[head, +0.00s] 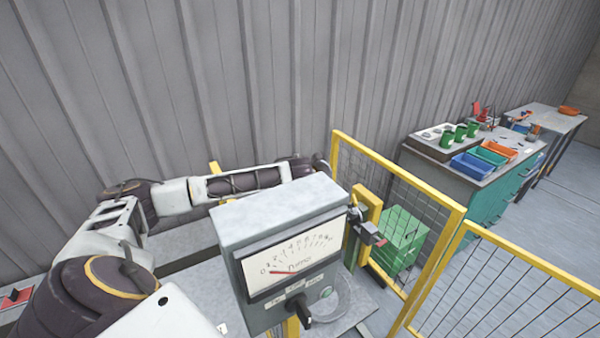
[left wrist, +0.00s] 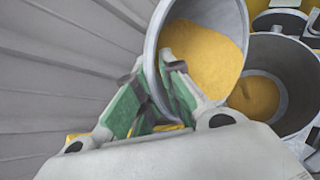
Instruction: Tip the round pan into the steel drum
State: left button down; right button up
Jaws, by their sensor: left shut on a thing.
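In the left wrist view the round pan (left wrist: 222,14) is grey and tilted, with yellow powder lying against its inside. My left gripper (left wrist: 163,78) has green-faced fingers shut on the pan's rim. The steel drum (left wrist: 297,75) is just right of the pan and partly behind it, with a patch of yellow powder (left wrist: 255,95) on its bottom. The pan's edge overlaps the drum's mouth in this view. I cannot tell whether powder is falling. In the head view the grey meter box hides the pan and drum. My right gripper is not in view.
A grey meter box (head: 275,225) with a dial stands close in front. A bench (head: 455,170) with bins stands farther off. A corrugated wall (head: 280,70) is behind my left arm.

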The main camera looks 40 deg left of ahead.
pick_arm(q)
jog(key=s+d+f+m+t+y+b, duration=0.1)
jog(key=s+d+t+y+b, duration=0.2)
jog(key=d+y+b, duration=0.1)
jog(key=shift+d+m+t+y+b, duration=0.35)
jog(key=shift+d+b, duration=0.2)
jog(key=shift+d, duration=0.2)
dwell(0.5)
dwell(1.1)
jog(key=g+h+p, duration=0.1)
jog(key=p, duration=0.2)
jog(key=n+g+h+p, duration=0.1)
jog(key=p, duration=0.2)
jog(key=shift+r, duration=0.35)
dwell(0.4)
jog(key=shift+h, duration=0.35)
